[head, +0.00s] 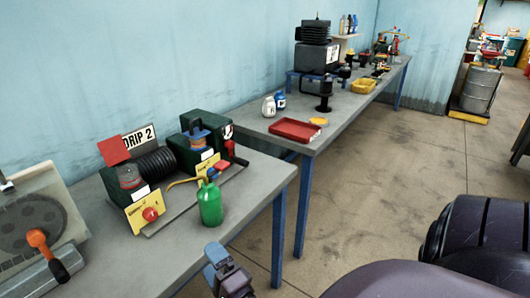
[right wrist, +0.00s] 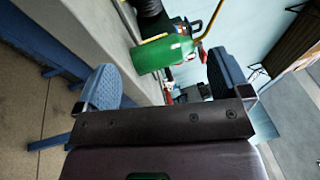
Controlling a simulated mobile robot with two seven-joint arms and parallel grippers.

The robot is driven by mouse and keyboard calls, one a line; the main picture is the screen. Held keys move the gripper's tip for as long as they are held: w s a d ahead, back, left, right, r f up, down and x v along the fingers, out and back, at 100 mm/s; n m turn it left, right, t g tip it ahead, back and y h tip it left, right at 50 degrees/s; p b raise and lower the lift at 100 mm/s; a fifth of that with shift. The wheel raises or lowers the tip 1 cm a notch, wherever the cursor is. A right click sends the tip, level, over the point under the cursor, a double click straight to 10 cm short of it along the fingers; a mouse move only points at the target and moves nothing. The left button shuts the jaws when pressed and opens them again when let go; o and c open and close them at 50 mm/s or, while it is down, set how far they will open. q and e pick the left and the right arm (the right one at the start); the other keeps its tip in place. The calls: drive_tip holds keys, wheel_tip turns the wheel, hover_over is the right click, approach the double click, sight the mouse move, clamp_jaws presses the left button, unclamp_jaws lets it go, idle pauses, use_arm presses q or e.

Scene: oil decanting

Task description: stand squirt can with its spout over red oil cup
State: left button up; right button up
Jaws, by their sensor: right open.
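The green squirt can (head: 210,204) stands upright near the front edge of the bench, its thin yellow spout (head: 184,182) pointing left. The red oil cup (head: 129,177), a glass cup beside a red square plate, stands further left and back. The spout tip ends to its right, apart from it. My right gripper (head: 222,262) is open and empty, in front of and below the can. In the right wrist view the can (right wrist: 165,54) shows beyond the open jaws (right wrist: 165,80), untouched. My left gripper is out of view.
A blue-topped cup (head: 201,140) stands behind the can. A machine with an orange-handled lever (head: 40,243) is at far left. A second bench with a red tray (head: 297,130) stands behind right.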

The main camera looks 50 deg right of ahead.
drive_tip(key=s+d+f+n+g+y, duration=0.1)
drive_tip(key=s+f+n+g+y, duration=0.1)
drive_tip(key=s+f+n+g, duration=0.7)
drive_tip(key=s+f+n, duration=0.5)
drive_tip(key=n, duration=0.7)
drive_tip(key=shift+s+d+f+n+y, duration=0.15)
drive_tip(key=shift+s+f+n+y, duration=0.15)
drive_tip(key=shift+s+n+y, duration=0.1)
